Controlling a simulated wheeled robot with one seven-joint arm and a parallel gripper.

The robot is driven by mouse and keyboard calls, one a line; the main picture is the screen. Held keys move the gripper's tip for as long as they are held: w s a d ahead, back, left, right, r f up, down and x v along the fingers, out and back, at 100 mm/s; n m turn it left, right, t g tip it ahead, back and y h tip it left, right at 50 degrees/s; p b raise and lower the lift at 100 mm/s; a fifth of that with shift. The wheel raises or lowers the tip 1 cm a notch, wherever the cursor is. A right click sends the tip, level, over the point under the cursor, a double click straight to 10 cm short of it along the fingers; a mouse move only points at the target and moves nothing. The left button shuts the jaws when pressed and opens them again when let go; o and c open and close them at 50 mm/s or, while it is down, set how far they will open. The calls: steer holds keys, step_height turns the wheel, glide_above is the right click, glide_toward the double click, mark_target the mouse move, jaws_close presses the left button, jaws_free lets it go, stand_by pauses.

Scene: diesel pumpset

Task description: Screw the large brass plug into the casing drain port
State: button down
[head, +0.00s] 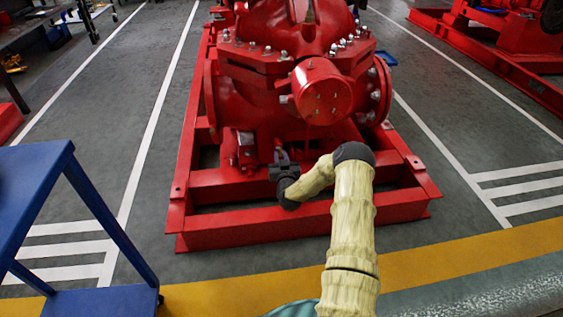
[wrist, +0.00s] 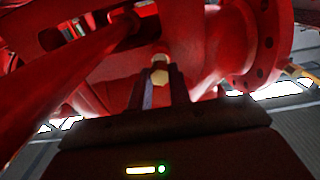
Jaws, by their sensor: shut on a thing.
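My gripper (head: 282,157) reaches low under the red pump casing (head: 262,104), just above the red base frame. In the wrist view its two fingers (wrist: 160,84) point away from the camera and are shut on the brass plug (wrist: 160,75). The plug's hex-shaped, brass-coloured end shows between the fingertips. A red boss on the casing (wrist: 161,49) lies directly beyond the plug, in line with it. I cannot tell whether the plug touches it or how deep it sits. The port's opening is hidden behind the plug. In the head view the plug is too small to make out.
The red base frame (head: 256,237) surrounds the lower casing. A red bar (wrist: 72,75) runs close on the left of my fingers. A round bolted flange (wrist: 265,42) is at the upper right. A blue cart (head: 35,176) stands at the left.

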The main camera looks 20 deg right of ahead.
stand_by(0.3)
steer(key=n, duration=0.1)
steer(key=n+p, duration=0.1)
steer(key=shift+w+a+r+n+p, duration=0.1)
steer(key=shift+a+r+n+p, duration=0.05)
steer(key=shift+r+n+p, duration=0.2)
steer(key=shift+f+n+p, duration=0.15)
steer(key=shift+n+p, duration=0.15)
steer(key=shift+n, duration=0.95)
steer(key=shift+f+n, duration=0.15)
steer(key=shift+n, duration=0.35)
steer(key=shift+p, duration=0.35)
steer(key=shift+b+x, duration=0.65)
steer(key=shift+x, duration=0.45)
stand_by(0.5)
